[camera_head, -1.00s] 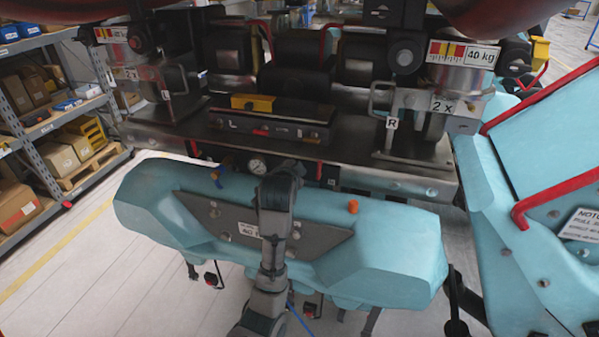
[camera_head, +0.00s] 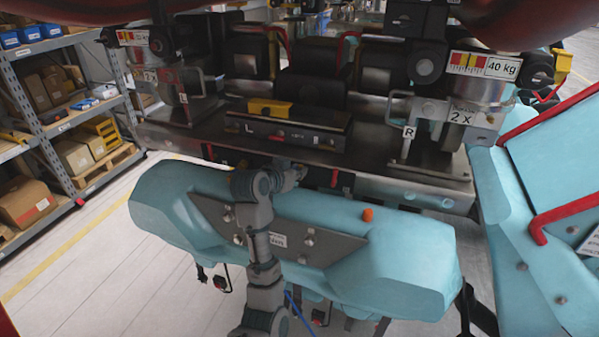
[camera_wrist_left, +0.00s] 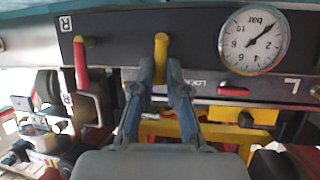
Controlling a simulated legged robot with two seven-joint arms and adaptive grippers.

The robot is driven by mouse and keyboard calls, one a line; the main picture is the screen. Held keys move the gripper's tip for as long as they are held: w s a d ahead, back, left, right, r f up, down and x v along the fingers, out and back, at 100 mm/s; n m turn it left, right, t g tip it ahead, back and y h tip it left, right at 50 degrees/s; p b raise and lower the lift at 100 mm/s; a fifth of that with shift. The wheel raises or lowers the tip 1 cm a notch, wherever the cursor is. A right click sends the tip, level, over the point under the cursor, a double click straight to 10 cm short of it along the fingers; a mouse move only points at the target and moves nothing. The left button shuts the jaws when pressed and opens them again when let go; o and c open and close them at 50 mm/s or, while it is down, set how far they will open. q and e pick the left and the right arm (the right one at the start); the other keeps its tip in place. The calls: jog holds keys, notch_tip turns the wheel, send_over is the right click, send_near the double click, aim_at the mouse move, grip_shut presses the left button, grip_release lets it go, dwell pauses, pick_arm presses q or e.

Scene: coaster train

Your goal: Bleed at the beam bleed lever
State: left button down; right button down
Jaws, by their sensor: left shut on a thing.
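A lever with a yellow handle (camera_wrist_left: 161,50) stands out from a dark panel (camera_wrist_left: 195,85) in the left wrist view. My left gripper (camera_wrist_left: 161,68) is shut on this handle, its two blue-grey fingers close on either side. A red-handled lever (camera_wrist_left: 81,65) is to the left of it, beside a label R. A round bar gauge (camera_wrist_left: 253,40) is to the right. In the head view my left gripper (camera_head: 297,172) is at the front of the metal beam (camera_head: 390,172). My wrist hides the lever and the gauge there. My right gripper is not in view.
A teal shell (camera_head: 400,255) with an orange knob (camera_head: 367,215) lies below the beam. A teal panel (camera_head: 550,120) with red rails stands at the right. Shelves (camera_head: 60,120) stand at the left.

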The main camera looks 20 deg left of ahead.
pick_arm(q)
jog(key=shift+f, duration=0.4)
jog(key=c, duration=1.2)
grip_release()
jog(key=shift+w+r, duration=0.1)
jog(key=shift+w, duration=0.1)
jog(key=shift+a, duration=0.1)
jog(key=shift+s+r, duration=0.1)
jog(key=shift+r, duration=0.05)
jog(key=v, duration=1.1)
jog(key=shift+s+a, duration=0.25)
